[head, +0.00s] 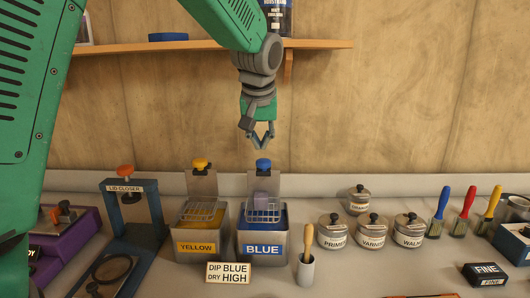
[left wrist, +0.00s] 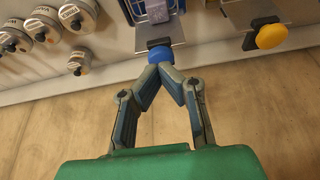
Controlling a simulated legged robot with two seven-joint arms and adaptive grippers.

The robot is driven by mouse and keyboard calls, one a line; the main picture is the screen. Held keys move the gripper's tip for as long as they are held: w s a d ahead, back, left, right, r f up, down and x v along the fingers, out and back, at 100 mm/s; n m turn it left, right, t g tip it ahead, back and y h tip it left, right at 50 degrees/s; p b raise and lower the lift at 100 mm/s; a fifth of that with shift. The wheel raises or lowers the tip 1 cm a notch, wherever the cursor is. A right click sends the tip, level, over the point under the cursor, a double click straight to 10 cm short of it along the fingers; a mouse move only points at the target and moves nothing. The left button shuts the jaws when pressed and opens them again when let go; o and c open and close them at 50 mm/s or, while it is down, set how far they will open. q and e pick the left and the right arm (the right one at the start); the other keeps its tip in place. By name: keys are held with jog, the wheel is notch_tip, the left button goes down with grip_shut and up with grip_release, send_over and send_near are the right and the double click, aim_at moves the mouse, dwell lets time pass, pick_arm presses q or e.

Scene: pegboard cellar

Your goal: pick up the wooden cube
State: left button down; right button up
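A pale lilac-grey block (head: 263,198) sits in the wire basket at the blue tank (head: 264,251); it is the only cube-like piece I see, and its wood grain is unclear. It also shows at the top of the left wrist view (left wrist: 157,11). The basket's upright plate carries a blue knob (head: 263,164). My right gripper is not in view.
A yellow tank (head: 198,248) with a yellow-knobbed basket stands close left of the blue one. A lid closer (head: 128,188) is further left. A brush cup (head: 305,270), lidded tins (head: 371,232) and brushes stand right. A sign (head: 228,273) reads DIP BLUE, DRY HIGH. A shelf (head: 200,46) hangs behind.

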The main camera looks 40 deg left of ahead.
pick_arm(q)
jog(key=shift+a, duration=0.45)
jog(key=shift+c, duration=2.3)
grip_release()
jog(key=shift+d+r, duration=0.2)
jog(key=shift+d, duration=0.6)
